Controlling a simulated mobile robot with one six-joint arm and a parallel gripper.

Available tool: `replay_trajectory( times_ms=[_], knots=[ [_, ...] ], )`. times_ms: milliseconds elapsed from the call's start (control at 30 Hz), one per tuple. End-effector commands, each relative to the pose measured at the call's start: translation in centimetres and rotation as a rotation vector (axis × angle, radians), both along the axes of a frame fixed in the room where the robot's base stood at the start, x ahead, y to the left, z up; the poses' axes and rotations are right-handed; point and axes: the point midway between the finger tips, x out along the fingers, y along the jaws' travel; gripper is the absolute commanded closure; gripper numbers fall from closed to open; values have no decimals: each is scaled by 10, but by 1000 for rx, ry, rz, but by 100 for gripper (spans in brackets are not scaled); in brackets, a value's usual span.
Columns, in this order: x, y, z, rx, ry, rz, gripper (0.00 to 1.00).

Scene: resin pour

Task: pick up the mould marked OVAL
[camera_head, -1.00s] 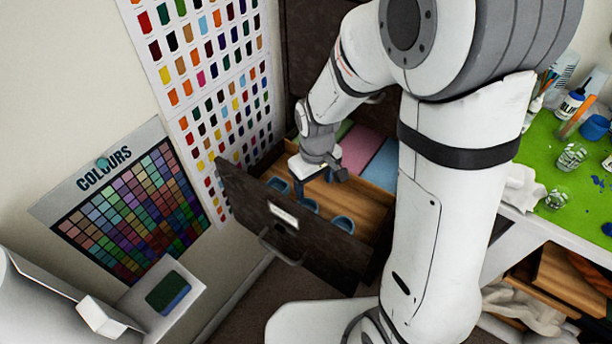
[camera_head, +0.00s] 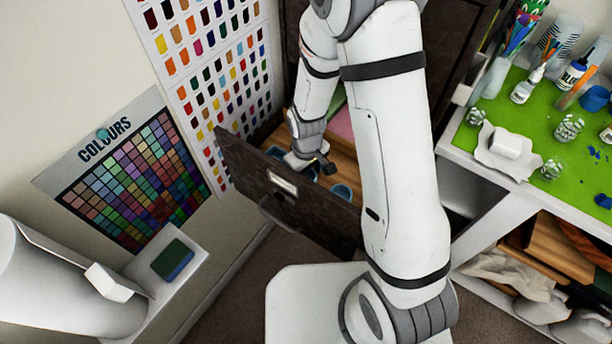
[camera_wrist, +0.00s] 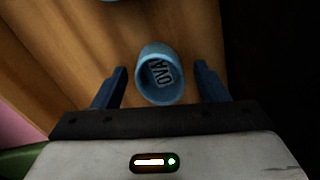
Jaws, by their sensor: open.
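The mould marked OVAL (camera_wrist: 160,75) is a small blue cup lying in the open drawer. In the wrist view its label shows inside it, and it stands between the two blue fingers of my gripper (camera_wrist: 161,88), with a gap on each side. My gripper is open and holds nothing. In the head view my gripper (camera_head: 318,168) is low inside the drawer, its fingers partly hidden behind the drawer front. Blue moulds (camera_head: 342,191) show beside it; their labels cannot be read there.
The dark drawer front (camera_head: 270,180) stands close to my gripper, and the wooden drawer floor (camera_wrist: 60,50) lies under it. Part of another blue mould (camera_wrist: 122,1) shows at the top of the wrist view. A green-topped table (camera_head: 530,120) with cups and bottles is at the right.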

Motion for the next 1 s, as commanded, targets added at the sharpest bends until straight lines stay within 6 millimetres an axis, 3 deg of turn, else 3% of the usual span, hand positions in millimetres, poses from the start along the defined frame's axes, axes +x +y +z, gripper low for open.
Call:
replay_trajectory(
  times_ms=[200, 800, 1000],
  knots=[
    [0, 0, 0, 1, -1, -1, 33],
    [0, -1, 0, 0, 0, -2, 81],
    [0, -1, 0, 0, 0, -2, 81]
  ],
)
